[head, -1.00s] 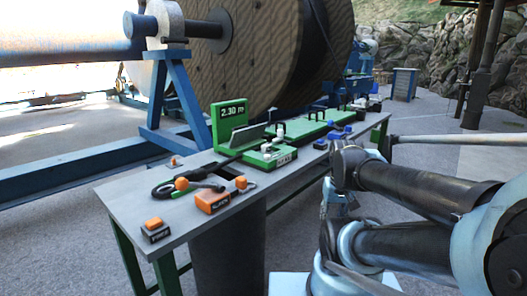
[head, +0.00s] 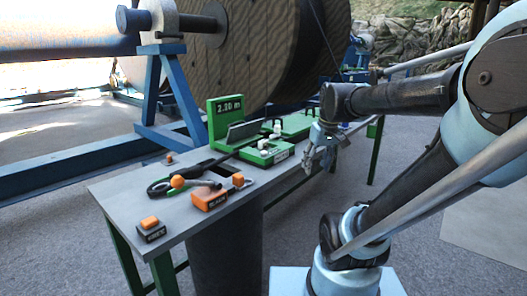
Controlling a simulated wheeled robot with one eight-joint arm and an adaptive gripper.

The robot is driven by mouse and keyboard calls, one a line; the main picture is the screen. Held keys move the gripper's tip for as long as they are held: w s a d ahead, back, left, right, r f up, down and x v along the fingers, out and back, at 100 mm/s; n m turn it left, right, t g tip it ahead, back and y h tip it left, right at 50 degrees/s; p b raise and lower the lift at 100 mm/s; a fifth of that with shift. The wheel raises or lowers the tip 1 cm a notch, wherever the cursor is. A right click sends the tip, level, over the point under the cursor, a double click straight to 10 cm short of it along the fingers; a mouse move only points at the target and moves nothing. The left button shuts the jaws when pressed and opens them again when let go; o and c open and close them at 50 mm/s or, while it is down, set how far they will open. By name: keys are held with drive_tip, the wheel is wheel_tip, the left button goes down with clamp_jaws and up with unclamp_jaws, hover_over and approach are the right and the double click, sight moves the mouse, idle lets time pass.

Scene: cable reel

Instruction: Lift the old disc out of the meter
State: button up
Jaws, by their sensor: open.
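The green meter (head: 252,156) sits on the grey bench, with an open lid or flap and small white parts (head: 263,145) on its top. I cannot tell which part is the old disc at this size. My gripper (head: 308,170) points down, open, just right of the meter at the bench's front edge. It looks empty and apart from the meter. My wrist and gripper hide part of the bench behind them.
On the grey bench (head: 125,195) are an orange-topped block (head: 151,228), an orange block (head: 209,199) and a black-handled tool (head: 160,188). More green equipment (head: 296,123) lies farther along the bench. A large cable reel (head: 265,60) on a blue stand is behind.

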drive_tip(key=w+a+r+n+y, duration=0.1)
drive_tip(key=w+a+r, duration=0.25)
drive_tip(key=w, duration=0.25)
drive_tip(key=w+a+r+n, duration=0.2)
drive_tip(key=w+r, duration=0.2)
drive_tip(key=w, duration=0.1)
drive_tip(key=n+y, duration=0.1)
drive_tip(key=n, duration=0.2)
approach(264, 140)
drive_tip(key=x, duration=0.3)
drive_tip(key=s+x, duration=0.1)
drive_tip(key=x, duration=0.1)
drive_tip(key=shift+a+f, duration=0.1)
drive_tip(key=shift+f, duration=0.1)
drive_tip(key=shift+w+x, duration=0.15)
drive_tip(key=shift+x, duration=1.15)
drive_tip(key=shift+w+x, duration=0.1)
drive_tip(key=shift+x, duration=1.2)
drive_tip(key=shift+c, duration=0.6)
drive_tip(key=c, duration=0.9)
